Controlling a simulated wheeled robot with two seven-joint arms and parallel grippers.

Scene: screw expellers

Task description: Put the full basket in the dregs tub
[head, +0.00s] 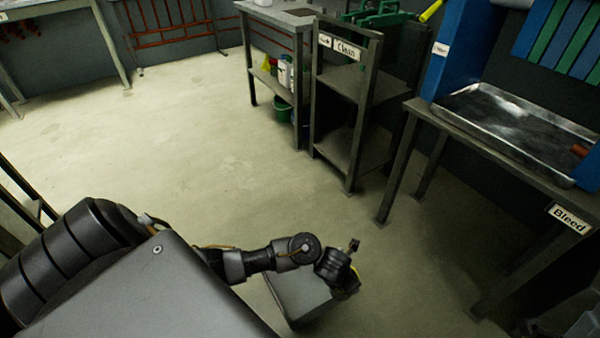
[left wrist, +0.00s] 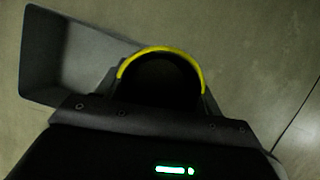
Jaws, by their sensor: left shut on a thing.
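My left gripper (head: 340,270) is low over the floor at the end of my outstretched arm. In the left wrist view a yellow arched handle (left wrist: 160,50), which looks like the basket's, stands just ahead of the gripper body; the gripper is shut on it. The basket's body and contents are mostly hidden in the dark. My right gripper is not in view.
A shelf marked Clean (head: 348,80) and a table (head: 540,165) marked Bleed, with a metal tray (head: 515,125), stand to the right. A green bucket (head: 283,112) sits under a bench. The floor (head: 200,140) ahead and left is clear.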

